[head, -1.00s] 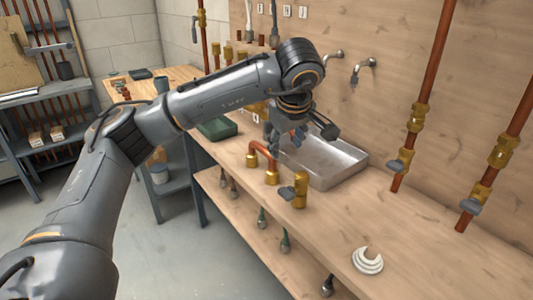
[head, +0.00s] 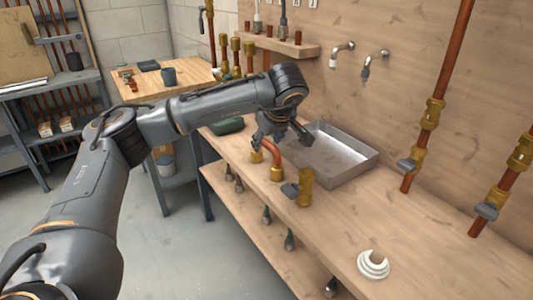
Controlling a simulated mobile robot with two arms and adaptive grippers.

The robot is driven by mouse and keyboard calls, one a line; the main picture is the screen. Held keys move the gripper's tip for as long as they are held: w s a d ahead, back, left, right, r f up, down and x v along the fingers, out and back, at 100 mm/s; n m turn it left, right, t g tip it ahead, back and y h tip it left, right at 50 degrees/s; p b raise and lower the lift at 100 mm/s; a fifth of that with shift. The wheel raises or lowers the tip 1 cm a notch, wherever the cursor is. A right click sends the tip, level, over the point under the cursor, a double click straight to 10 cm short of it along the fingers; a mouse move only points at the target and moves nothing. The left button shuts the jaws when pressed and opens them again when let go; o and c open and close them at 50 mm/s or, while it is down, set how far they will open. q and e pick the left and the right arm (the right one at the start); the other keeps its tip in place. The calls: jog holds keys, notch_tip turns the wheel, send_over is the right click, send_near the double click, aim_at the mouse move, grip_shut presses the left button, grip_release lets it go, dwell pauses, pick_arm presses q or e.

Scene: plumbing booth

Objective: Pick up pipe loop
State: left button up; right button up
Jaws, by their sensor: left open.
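The pipe loop (head: 275,156) is a short bent copper pipe with brass fittings at its two ends. It stands on the wooden bench, near the front edge and left of the metal tray. My left gripper (head: 277,138) is open, pointing down just above and behind the top of the loop. Its fingers partly cover the view there, and I cannot tell whether they touch the copper. My right gripper is not in view.
A brass valve with a grey handle (head: 305,188) stands close to the loop's right. The metal tray (head: 345,165) lies behind. A green case (head: 228,125) is to the left. White rings (head: 373,265) lie at the front right, with bare bench (head: 365,210) between.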

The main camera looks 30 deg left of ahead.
pick_arm(q)
jog(key=shift+x, duration=0.9)
jog(key=shift+w+a+f, duration=0.15)
jog(key=shift+a+f, duration=0.05)
jog(key=shift+f, duration=0.2)
jog(key=shift+r, duration=0.1)
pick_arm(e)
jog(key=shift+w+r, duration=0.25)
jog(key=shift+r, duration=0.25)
pick_arm(q)
grip_shut()
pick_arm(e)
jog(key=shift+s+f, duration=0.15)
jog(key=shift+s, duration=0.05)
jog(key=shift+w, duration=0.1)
